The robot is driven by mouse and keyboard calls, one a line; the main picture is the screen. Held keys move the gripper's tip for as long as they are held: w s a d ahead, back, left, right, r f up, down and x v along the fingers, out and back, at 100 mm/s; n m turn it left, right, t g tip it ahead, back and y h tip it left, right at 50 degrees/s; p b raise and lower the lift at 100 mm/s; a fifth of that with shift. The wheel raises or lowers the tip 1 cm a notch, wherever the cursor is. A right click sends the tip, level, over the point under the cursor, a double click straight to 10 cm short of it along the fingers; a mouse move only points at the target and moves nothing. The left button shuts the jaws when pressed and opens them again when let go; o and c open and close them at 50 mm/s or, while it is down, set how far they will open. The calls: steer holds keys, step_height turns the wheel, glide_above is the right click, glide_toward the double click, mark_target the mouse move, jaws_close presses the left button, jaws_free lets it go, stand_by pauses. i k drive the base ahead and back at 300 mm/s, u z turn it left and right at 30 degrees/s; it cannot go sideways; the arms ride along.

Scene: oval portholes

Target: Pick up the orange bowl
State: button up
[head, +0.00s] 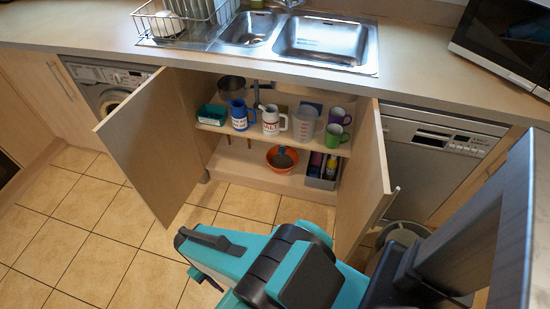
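The orange bowl (284,162) sits on the bottom floor of the open cupboard under the sink. A dark grey round object, perhaps a ladle or pan head, is in or in front of it and hides part of its inside. My teal and black arm is in the foreground at the bottom, in front of the cupboard and well apart from the bowl. No gripper fingers can be made out.
Both cupboard doors stand open, the left (150,140) and right (362,180) flanking the opening. The shelf (262,137) above the bowl holds mugs, a jug and a green tray (211,115). A grey crate (323,172) with bottles stands right of the bowl. Tiled floor is clear at left.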

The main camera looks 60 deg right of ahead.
mark_target(284, 164)
steer(key=i, duration=0.9)
steer(key=z, duration=0.05)
